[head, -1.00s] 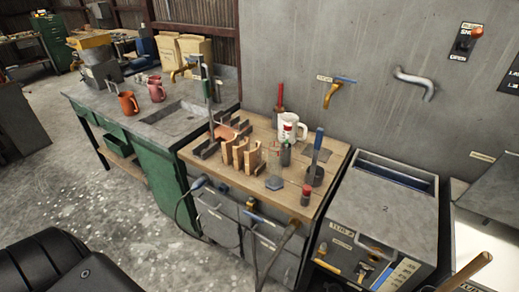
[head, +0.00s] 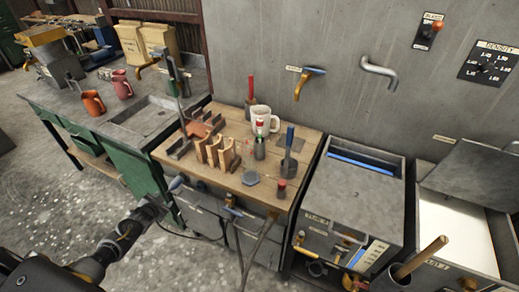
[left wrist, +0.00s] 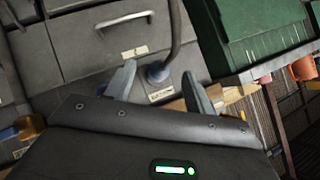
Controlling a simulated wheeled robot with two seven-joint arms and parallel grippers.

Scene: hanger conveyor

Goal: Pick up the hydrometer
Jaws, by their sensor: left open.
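On the wooden bench top, a thin red-and-white upright piece (head: 260,127) shows at a dark cylinder (head: 259,148), in front of a white mug (head: 264,117). It may be the hydrometer, but it is too small to tell. My left gripper (head: 161,200) is in front of the bench's left front, below the top and well apart from that piece. In the left wrist view the left gripper (left wrist: 158,82) is open and empty, its fingers framing a grey hose end (left wrist: 157,73) on the bench front. My right gripper is not in view.
Wooden holders (head: 215,152), a blue-handled tool (head: 289,150) and a small red-capped bottle (head: 281,188) crowd the wooden bench top (head: 222,179). A sink counter (head: 104,122) stands left and a grey lidded tank (head: 352,201) right. Hoses hang in front. Floor is free at left.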

